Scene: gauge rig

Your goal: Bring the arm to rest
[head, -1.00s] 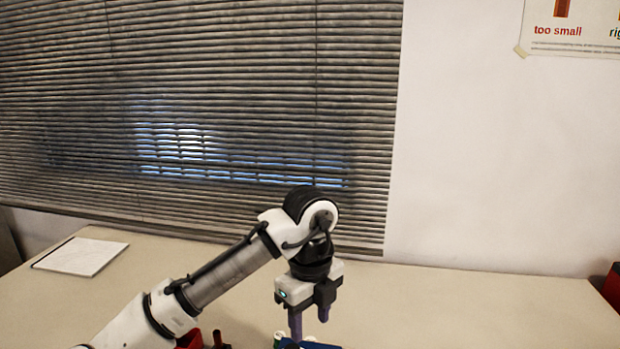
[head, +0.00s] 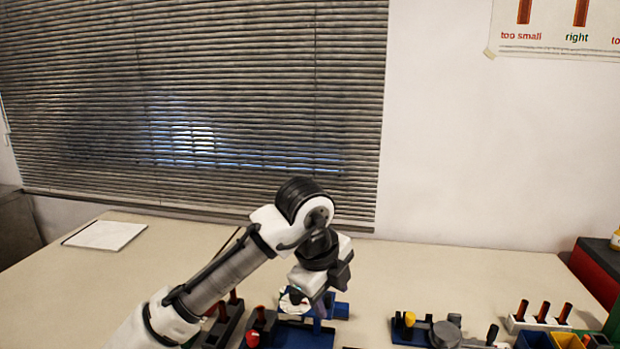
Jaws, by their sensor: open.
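My arm reaches in from the lower left of the head view, with its wrist bent downward. My gripper (head: 308,302) hangs above the near middle of the table (head: 440,262), tilted in the picture, in front of a blue stand (head: 318,332). Its fingertips are hard to make out against the blue stand and a pale round part there. I see nothing clearly held between the jaws. Whether the fingers touch the stand cannot be told.
Dark holders with red-brown pins (head: 228,318) stand left of the gripper. To the right are a blue fixture with a yellow knob (head: 409,318), a white pin rack (head: 538,324) and coloured bins (head: 566,340). A white pad (head: 105,235) lies back left.

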